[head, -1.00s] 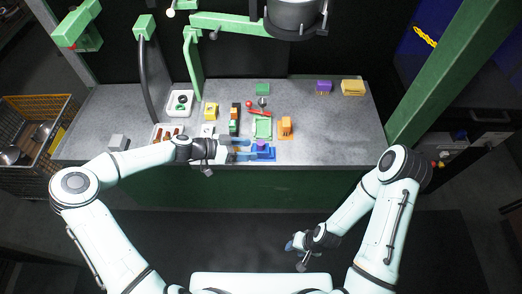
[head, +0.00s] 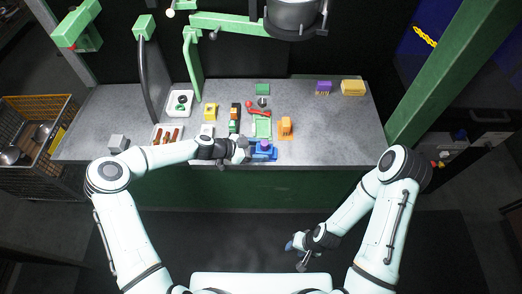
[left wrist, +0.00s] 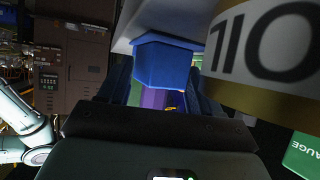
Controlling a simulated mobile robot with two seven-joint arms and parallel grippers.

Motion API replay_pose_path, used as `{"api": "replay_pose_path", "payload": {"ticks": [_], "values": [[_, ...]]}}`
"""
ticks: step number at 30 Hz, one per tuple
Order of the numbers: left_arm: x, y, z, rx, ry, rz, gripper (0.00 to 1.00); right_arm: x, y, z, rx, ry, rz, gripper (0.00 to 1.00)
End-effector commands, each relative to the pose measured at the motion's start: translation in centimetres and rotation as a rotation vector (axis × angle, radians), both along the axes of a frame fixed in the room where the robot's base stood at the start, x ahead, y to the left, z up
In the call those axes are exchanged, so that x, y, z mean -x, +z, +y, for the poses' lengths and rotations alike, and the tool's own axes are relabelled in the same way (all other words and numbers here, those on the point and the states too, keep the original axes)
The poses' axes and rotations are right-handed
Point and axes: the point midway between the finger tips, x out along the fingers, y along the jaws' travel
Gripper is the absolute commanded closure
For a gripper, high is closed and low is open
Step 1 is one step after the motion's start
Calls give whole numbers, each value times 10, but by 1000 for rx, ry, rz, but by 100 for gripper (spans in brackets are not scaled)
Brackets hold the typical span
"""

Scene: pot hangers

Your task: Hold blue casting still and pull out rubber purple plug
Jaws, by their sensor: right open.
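The blue casting (head: 265,155) sits near the front edge of the grey worktop, with the purple plug (head: 264,146) upright on top of it. My left gripper (head: 250,150) reaches it from the left, low at the worktop. In the left wrist view the blue casting (left wrist: 163,68) and a purple part (left wrist: 153,98) lie between my dark blue fingers. Whether the fingers press on the casting is hidden. My right gripper (head: 292,246) is open and empty, low in front of the bench, well away from the casting.
Close behind the casting are a green tray (head: 263,127), an orange block (head: 286,127) and a red-handled part (head: 258,110). The worktop's right side (head: 335,135) is clear.

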Motion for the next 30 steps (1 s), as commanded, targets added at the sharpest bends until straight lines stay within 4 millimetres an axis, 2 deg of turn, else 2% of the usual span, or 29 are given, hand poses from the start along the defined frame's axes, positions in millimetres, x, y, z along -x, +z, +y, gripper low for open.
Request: {"api": "replay_pose_path", "payload": {"ticks": [5,14,17,20,23,24,29,30], "values": [[-3,-4,-8,0,0,-1,36,0,0,0,0,0,0,57],[-3,-5,-10,0,0,0,36,0,0,0,0,0,0,57],[-3,-5,-10,0,0,0,64,0,0,0,0,0,0,57],[-3,-5,-9,0,-1,0,70,0,0,0,0,0,0,57],[-2,-5,-10,0,-1,0,70,0,0,0,0,0,0,57],[-2,-6,-10,1,-1,2,47,0,0,0,0,0,0,57],[-2,-6,-10,1,-2,2,99,0,0,0,0,0,0,57],[-2,-6,-10,1,-2,2,99,0,0,0,0,0,0,57]]}}
